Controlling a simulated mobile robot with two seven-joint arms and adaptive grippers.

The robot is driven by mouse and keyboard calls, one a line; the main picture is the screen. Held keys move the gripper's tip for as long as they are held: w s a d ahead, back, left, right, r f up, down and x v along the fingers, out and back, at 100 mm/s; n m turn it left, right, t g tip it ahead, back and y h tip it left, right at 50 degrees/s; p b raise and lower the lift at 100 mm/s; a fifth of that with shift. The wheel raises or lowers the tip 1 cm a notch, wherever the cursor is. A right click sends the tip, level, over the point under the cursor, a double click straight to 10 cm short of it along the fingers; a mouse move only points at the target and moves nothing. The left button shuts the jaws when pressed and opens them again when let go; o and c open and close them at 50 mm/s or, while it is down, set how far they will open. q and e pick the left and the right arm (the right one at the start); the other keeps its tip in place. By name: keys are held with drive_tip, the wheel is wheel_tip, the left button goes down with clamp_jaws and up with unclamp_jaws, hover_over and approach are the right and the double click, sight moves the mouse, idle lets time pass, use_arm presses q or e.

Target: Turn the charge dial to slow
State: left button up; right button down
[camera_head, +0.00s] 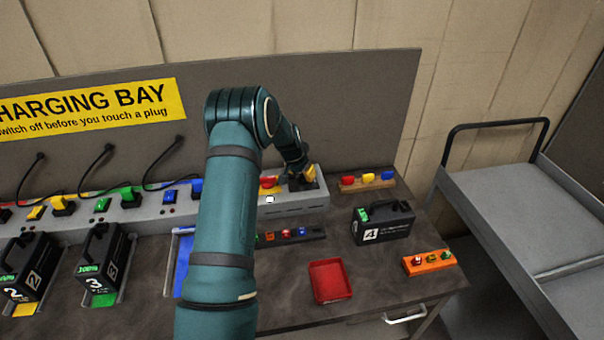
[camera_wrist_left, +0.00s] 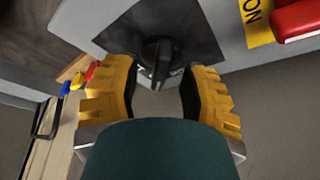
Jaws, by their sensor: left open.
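The charge dial is a black knob (camera_wrist_left: 160,58) on a dark square plate (camera_wrist_left: 190,30), seen in the wrist view. In the head view that plate is at the right end of the grey charging unit (camera_head: 300,207), and my gripper covers the knob. My left gripper (camera_head: 310,174) is over the plate in the head view. In the wrist view its yellow fingers (camera_wrist_left: 160,95) are open, one on each side of the knob's lower part. I cannot tell whether they touch it. The dial's markings are not readable. My right gripper is not in view.
A red switch (camera_head: 268,182) on a yellow label sits left of the dial. Right of it is a wooden strip (camera_head: 354,187) with coloured pieces. Battery 4 (camera_head: 398,229), a red tray (camera_head: 329,281) and an orange block (camera_head: 429,263) stand on the bench. A grey cart (camera_head: 500,200) is at right.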

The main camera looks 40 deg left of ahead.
use_arm(q)
drive_tip(key=shift+f, duration=0.25)
clamp_jaws()
drive_tip(key=shift+d+n, duration=0.1)
drive_tip(key=shift+n, duration=0.3)
drive_tip(key=n+y, duration=0.1)
drive_tip(key=n, duration=0.1)
drive_tip(key=shift+n, duration=0.3)
drive_tip(key=n+y, duration=0.1)
drive_tip(key=n, duration=0.1)
drive_tip(key=n+g+y+p, duration=0.1)
drive_tip(key=n, duration=0.2)
drive_tip(key=shift+n+g, duration=0.3)
idle(0.3)
